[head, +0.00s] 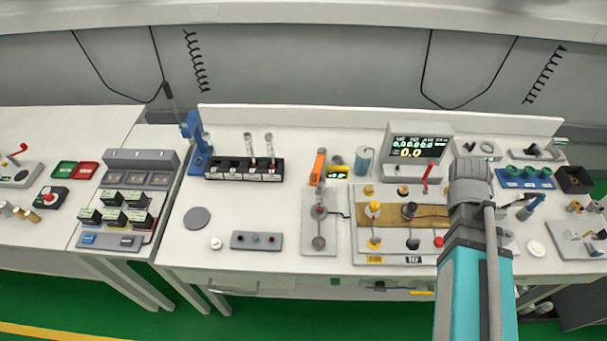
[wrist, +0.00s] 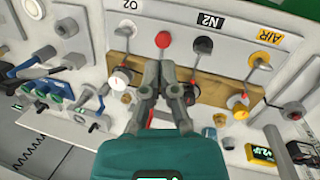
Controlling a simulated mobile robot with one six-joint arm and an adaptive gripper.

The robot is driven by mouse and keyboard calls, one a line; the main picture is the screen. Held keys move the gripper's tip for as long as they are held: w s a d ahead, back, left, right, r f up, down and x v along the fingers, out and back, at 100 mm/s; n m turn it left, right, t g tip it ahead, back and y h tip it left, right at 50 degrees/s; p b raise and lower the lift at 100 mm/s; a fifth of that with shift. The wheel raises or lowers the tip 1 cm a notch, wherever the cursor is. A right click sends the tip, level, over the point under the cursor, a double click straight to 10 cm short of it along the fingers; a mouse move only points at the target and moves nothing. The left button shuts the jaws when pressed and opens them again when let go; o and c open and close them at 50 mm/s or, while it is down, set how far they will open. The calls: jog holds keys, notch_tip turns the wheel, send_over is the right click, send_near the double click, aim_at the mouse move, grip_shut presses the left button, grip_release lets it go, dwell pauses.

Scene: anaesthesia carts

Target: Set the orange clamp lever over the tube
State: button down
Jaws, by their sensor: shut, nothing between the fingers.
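The orange clamp lever (head: 317,168) is at the back end of a narrow grey plate (head: 312,237) in the middle of the bench. I cannot tell from here whether it is raised or lowered, and I cannot make out the tube under it. A round grey fitting sits on the same plate, and shows at the right of the wrist view (wrist: 292,110). My gripper (wrist: 160,72) is shut and empty over the panel with the O2, N2 and AIR labels. In the head view my arm hides its fingertips, well to the right of the lever.
The valve panel (head: 388,259) with a brass strip and several knobs lies right of the clamp plate. A monitor (head: 417,146) rises behind. A black rack (head: 244,169) is to the left.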

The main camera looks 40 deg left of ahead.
jog(key=s+a+r+n+t+h+p, duration=0.1)
jog(key=s+a+n, duration=0.15)
jog(key=a, duration=0.35)
jog(key=s+a+r+n+t+p, duration=0.1)
jog(key=a+r+n, duration=0.1)
jog(key=a+n, duration=0.35)
notch_tip(320, 180, up, 5)
jog(key=n+t+p, duration=0.3)
jog(key=n+t, duration=0.1)
jog(key=n, duration=0.5)
send_over(311, 179)
jog(key=s+d, duration=0.3)
jog(key=d, duration=0.1)
jog(key=s+a+r+n+t+y, duration=0.1)
jog(key=s+a+r+n, duration=0.2)
jog(key=s, duration=0.7)
jog(key=a+n+p, duration=0.1)
jog(key=a+n, duration=0.1)
jog(key=a, duration=0.2)
jog(key=shift+a+n+t, duration=0.25)
jog(key=shift+n+t, duration=0.15)
jog(key=shift+f, duration=0.1)
